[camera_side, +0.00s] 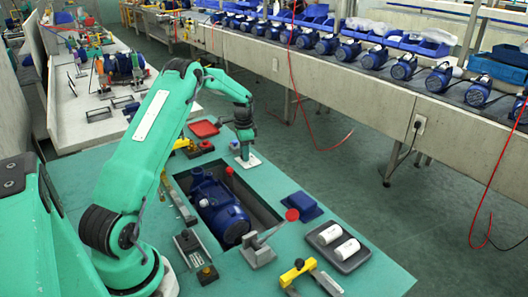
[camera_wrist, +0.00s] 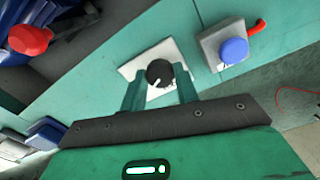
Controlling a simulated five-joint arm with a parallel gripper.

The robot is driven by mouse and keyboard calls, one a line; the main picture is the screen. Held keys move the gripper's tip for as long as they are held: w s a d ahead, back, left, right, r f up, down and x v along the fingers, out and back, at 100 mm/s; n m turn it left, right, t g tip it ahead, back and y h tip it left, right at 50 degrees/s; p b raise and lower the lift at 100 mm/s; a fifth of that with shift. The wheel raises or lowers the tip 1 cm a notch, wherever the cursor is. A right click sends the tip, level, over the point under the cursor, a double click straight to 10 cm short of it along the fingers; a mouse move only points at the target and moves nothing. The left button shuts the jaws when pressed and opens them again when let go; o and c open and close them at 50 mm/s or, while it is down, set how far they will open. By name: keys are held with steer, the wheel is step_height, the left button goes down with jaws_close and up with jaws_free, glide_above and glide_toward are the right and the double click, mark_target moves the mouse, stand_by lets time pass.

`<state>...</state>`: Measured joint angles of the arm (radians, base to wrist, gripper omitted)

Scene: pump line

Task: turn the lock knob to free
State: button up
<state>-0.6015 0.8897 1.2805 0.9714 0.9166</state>
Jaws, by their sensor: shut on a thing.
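The lock knob (camera_wrist: 160,73) is a round black knob with a white pointer mark. It stands on a white plate (camera_wrist: 140,62) on the green table. My gripper (camera_wrist: 160,88) has its two green fingers on either side of the knob, shut on it. In the side view my gripper (camera_side: 244,152) reaches down to the white plate (camera_side: 249,161) at the table's far edge, and the knob is hidden there.
A blue pump (camera_side: 220,210) lies in a recess in the table. A grey block with a blue button (camera_wrist: 234,50) and a red lever (camera_wrist: 257,27) stands right of the plate in the wrist view. A red tray (camera_side: 204,129) and a dark tray with white cylinders (camera_side: 345,250) are on the table.

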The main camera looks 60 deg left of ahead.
steer(key=m, duration=0.5)
steer(key=shift+m, duration=0.3)
stand_by(0.4)
steer(key=o, duration=1)
steer(key=shift+c, duration=0.2)
steer(key=shift+r, duration=0.1)
steer(key=shift+r, duration=3.85)
